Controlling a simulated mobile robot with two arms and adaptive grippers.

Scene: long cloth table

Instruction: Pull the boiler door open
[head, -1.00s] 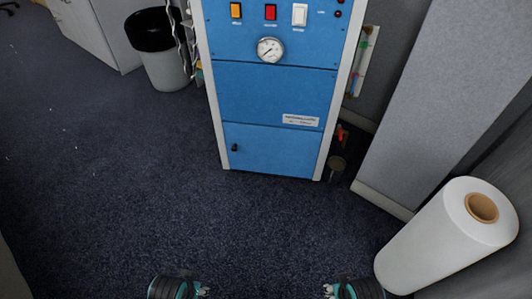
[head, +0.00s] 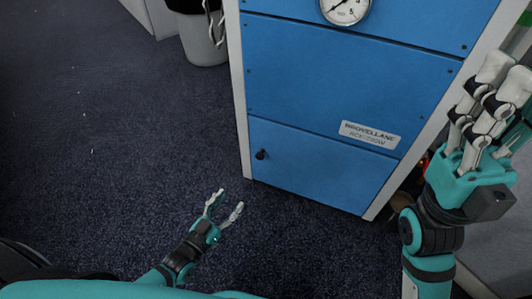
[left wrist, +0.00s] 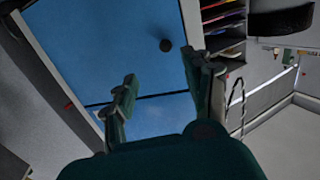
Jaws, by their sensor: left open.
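The blue boiler cabinet has a lower door (head: 315,172) that sits flush and closed in the head view. A small black knob (head: 261,155) is on the door's left side. My left gripper (head: 229,198) is open and empty, in front of the door and below and left of the knob, apart from it. In the left wrist view the knob (left wrist: 166,45) shows on the blue panel, beyond and between the open fingers (left wrist: 160,70). My right gripper (head: 505,78) is raised at the right, close to the camera, fingers upward; its opening is unclear.
A bin (head: 202,40) stands behind the cabinet at left. Dark carpet (head: 110,150) at left is clear.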

